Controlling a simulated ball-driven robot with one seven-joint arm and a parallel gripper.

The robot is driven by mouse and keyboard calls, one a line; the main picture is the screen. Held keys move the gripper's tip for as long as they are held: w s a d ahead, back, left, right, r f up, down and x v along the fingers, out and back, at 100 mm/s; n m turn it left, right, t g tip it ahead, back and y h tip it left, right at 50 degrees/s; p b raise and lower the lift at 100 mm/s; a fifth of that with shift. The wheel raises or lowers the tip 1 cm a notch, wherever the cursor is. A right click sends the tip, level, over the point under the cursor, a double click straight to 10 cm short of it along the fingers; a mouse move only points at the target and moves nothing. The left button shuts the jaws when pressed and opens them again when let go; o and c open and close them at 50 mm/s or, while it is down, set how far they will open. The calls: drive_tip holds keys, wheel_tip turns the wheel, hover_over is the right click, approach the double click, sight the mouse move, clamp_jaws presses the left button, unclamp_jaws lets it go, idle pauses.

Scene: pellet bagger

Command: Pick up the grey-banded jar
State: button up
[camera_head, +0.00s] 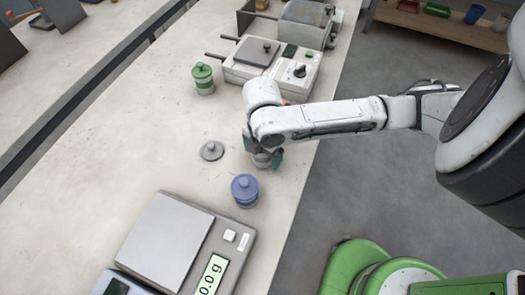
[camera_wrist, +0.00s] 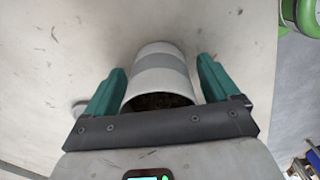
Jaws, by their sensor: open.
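The grey-banded jar (camera_wrist: 162,62) is whitish with a grey band and no lid on it. In the wrist view its open mouth, with dark contents, faces the camera, between the two teal fingers of my gripper (camera_wrist: 163,80). The fingers are apart, one on each side, with a gap visible on the right; contact on the left is unclear. In the head view the jar (camera_head: 262,160) is mostly hidden behind my gripper (camera_head: 266,157), near the bench's right edge. A loose grey lid (camera_head: 212,150) lies on the bench to the left.
A blue-lidded jar (camera_head: 245,190) stands close by, nearer the scale (camera_head: 180,245). A green-lidded jar (camera_head: 203,78) stands farther back, by a white device (camera_head: 272,62) with a knob. The bench (camera_head: 130,130) is clear on the left.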

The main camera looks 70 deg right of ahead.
drive_tip(key=shift+c, duration=0.5)
drive_tip(key=c, duration=1.3)
drive_tip(key=shift+r, duration=0.2)
